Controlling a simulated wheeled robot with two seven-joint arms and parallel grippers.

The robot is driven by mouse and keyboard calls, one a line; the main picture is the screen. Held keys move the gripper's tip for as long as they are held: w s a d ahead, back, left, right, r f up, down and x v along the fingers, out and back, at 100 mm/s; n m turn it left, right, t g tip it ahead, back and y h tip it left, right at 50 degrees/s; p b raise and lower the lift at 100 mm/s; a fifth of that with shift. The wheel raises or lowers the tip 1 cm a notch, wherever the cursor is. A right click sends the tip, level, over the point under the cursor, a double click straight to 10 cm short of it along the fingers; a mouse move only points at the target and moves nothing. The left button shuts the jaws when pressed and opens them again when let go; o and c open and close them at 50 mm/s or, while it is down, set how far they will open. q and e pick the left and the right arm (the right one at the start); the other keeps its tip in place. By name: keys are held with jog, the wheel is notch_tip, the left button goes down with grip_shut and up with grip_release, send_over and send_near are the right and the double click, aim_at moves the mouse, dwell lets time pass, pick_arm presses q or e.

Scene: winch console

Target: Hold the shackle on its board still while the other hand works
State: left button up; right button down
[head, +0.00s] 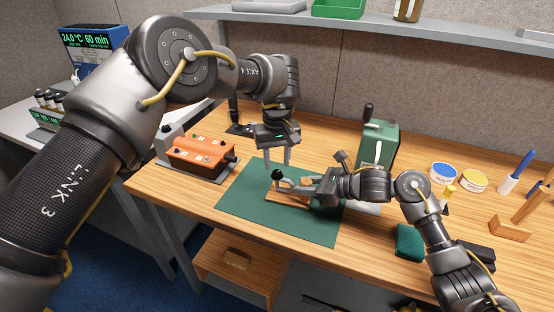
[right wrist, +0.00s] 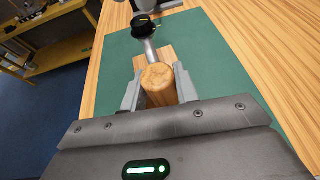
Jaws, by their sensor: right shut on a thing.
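The wooden board (head: 283,199) lies on the green mat (head: 240,203), and a grey metal piece with a black round knob (head: 278,175), apparently the shackle, stands at its left end. In the right wrist view a grey metal rod (right wrist: 149,50) of it runs up to the black knob. My right gripper (head: 303,186) comes in from the right, shut on a round-topped wooden post (right wrist: 158,82) on the board. My left gripper (head: 279,164) points down just above and behind the shackle, its two fingers apart with nothing seen between them.
An orange control box (head: 200,155) stands left of the mat. A green metal box (head: 376,146) stands behind my right gripper. A green sponge-like block (head: 409,242) and two round tins (head: 444,173) are to the right. The mat's front part is clear.

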pick_arm(q)
jog(key=n, duration=1.2)
jog(key=shift+n, duration=0.3)
jog(key=n, duration=0.4)
jog(key=shift+n, duration=0.4)
jog(key=n, duration=0.6)
jog(key=shift+n, duration=0.3)
jog(key=shift+f, duration=0.2)
jog(key=shift+f, duration=1.3)
